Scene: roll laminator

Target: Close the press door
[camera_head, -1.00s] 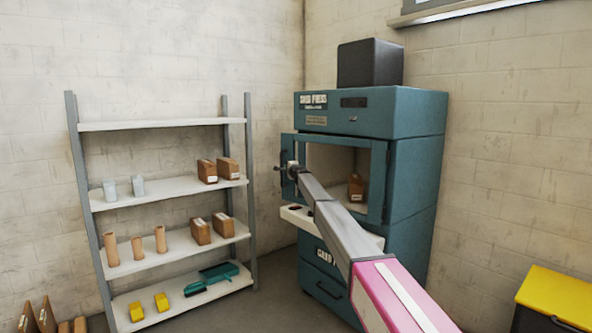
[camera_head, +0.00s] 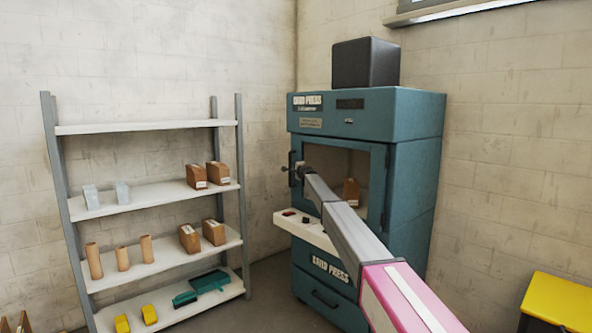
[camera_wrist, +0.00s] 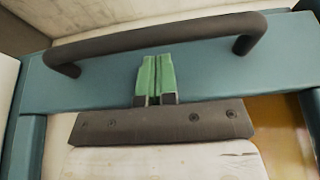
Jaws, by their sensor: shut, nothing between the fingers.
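The teal press (camera_head: 415,170) stands in the corner. Its door, a teal frame (camera_head: 345,143) around a window, sits nearly flush with the front; whether a thin gap remains I cannot tell. Through the window a brown box (camera_head: 351,191) shows inside. My gripper (camera_wrist: 155,98) is shut and empty, its green fingers over the teal door bar (camera_wrist: 210,82) in the wrist view, between the dark curved handle (camera_wrist: 160,37) and a dark bolted strip (camera_wrist: 160,125). Whether the fingers touch the door is unclear. In the head view my arm hides part of the door and the fingertips.
A white ledge (camera_head: 300,228) with small controls juts out below the door. A black box (camera_head: 366,64) sits on top of the press. A shelf rack (camera_head: 140,190) with boxes and tubes stands left. A yellow-topped unit (camera_head: 560,300) is at lower right.

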